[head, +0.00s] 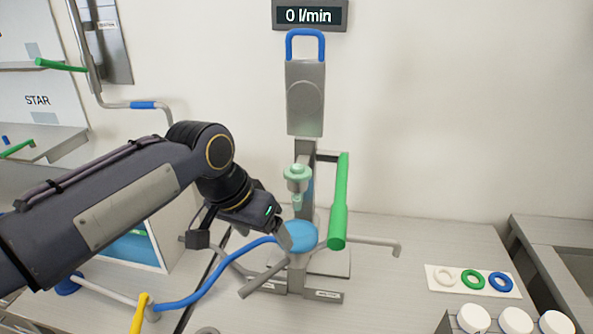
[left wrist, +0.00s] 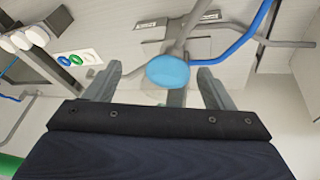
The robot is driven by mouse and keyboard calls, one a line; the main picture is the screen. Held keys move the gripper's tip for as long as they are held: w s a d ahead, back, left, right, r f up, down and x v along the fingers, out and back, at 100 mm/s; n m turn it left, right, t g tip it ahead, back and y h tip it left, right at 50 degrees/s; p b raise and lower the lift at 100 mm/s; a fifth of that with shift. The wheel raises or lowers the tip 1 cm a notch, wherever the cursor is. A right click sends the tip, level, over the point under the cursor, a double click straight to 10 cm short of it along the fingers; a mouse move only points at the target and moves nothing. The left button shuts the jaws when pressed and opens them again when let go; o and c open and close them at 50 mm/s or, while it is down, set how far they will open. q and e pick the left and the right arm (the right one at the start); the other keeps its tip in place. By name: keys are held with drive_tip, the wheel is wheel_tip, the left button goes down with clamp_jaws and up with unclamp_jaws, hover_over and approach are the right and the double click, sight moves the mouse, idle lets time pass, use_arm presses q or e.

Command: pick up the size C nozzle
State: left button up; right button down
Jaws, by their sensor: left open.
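I cannot make out a thing marked as the size C nozzle. A pale green nozzle-like part (head: 297,178) hangs on the upright machine (head: 305,100) in the head view. My left gripper (head: 285,238) is open, low in front of the machine, beside a blue round disc (head: 299,235). The left wrist view shows the spread fingers (left wrist: 160,72) with the disc (left wrist: 168,71) in the gap between them as seen from there. I cannot tell whether the fingers touch it. My right gripper is out of view.
A white plate (head: 432,272) with white, green and blue rings lies at the right. Several white caps (head: 473,318) stand in front of it. A green handle (head: 340,200) rises right of the disc. A blue hose (head: 210,290) crosses the front left.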

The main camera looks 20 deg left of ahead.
use_arm(q)
wheel_tip(320, 180, up, 9)
drive_tip(key=g+y+p, duration=0.1)
drive_tip(key=p, duration=0.2)
hover_over(299, 184)
drive_tip(key=a, duration=0.2)
drive_tip(key=shift+w+d+f+m, duration=0.1)
drive_tip(key=shift+w+d+m, duration=0.1)
drive_tip(key=shift+m, duration=0.2)
drive_tip(key=shift+w+f+y, duration=0.15)
drive_tip(key=shift+y, duration=0.15)
drive_tip(key=x, duration=0.7)
drive_tip(key=shift+s+d+f, duration=0.15)
drive_tip(key=shift+s+f, duration=0.05)
drive_tip(key=shift+f, duration=0.05)
drive_tip(key=shift+r, duration=0.1)
drive_tip(key=c, duration=1.2)
